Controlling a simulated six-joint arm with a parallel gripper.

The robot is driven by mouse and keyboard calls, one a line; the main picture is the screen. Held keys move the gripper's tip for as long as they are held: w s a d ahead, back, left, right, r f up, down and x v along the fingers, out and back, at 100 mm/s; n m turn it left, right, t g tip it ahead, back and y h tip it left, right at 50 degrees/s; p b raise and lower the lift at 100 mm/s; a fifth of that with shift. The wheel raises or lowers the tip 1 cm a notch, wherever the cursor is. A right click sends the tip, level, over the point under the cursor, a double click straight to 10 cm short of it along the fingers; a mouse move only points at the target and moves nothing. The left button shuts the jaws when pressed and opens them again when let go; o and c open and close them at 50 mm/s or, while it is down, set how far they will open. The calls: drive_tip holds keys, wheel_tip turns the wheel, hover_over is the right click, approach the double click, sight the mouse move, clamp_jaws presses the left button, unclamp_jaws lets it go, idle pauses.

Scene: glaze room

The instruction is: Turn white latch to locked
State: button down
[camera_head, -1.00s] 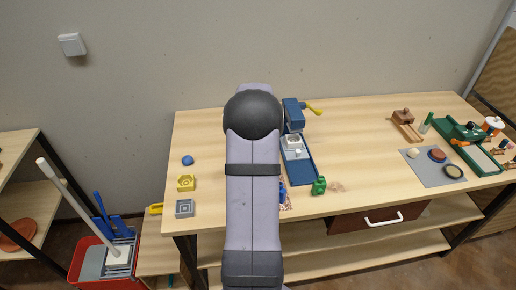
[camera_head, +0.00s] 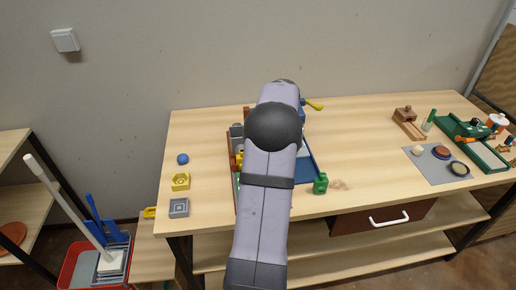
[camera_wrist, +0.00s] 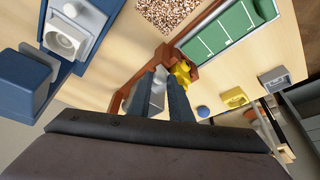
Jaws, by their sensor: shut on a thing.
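My gripper (camera_wrist: 162,78) shows in the wrist view, its two blue-grey fingers reaching into a red-brown wooden frame (camera_wrist: 130,84). It is shut on a small pale piece (camera_wrist: 158,92), apparently the white latch, mostly hidden between and behind the fingers. I cannot tell which way the latch is turned. A yellow part (camera_wrist: 182,73) sits just right of the fingertips, by the frame. In the head view my arm hides the gripper and most of the frame; a yellow part (camera_head: 240,158) shows at the arm's left.
A blue fixture with a white block (camera_wrist: 68,36) stands left in the wrist view. A green panel (camera_wrist: 232,36) lies beyond the frame. A blue ball (camera_head: 183,159), a yellow block (camera_head: 181,181) and a grey block (camera_head: 179,207) are at the table's left.

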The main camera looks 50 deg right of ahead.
drive_tip(key=shift+d+n+y, duration=0.1)
drive_tip(key=shift+n+y, duration=0.3)
drive_tip(key=shift+n, duration=0.7)
drive_tip(key=c, duration=1.6)
unclamp_jaws()
drive_tip(key=shift+r, duration=0.15)
drive_tip(key=shift+b+v, duration=1)
drive_tip(key=shift+v, duration=2.6)
drive_tip(key=shift+c, duration=0.3)
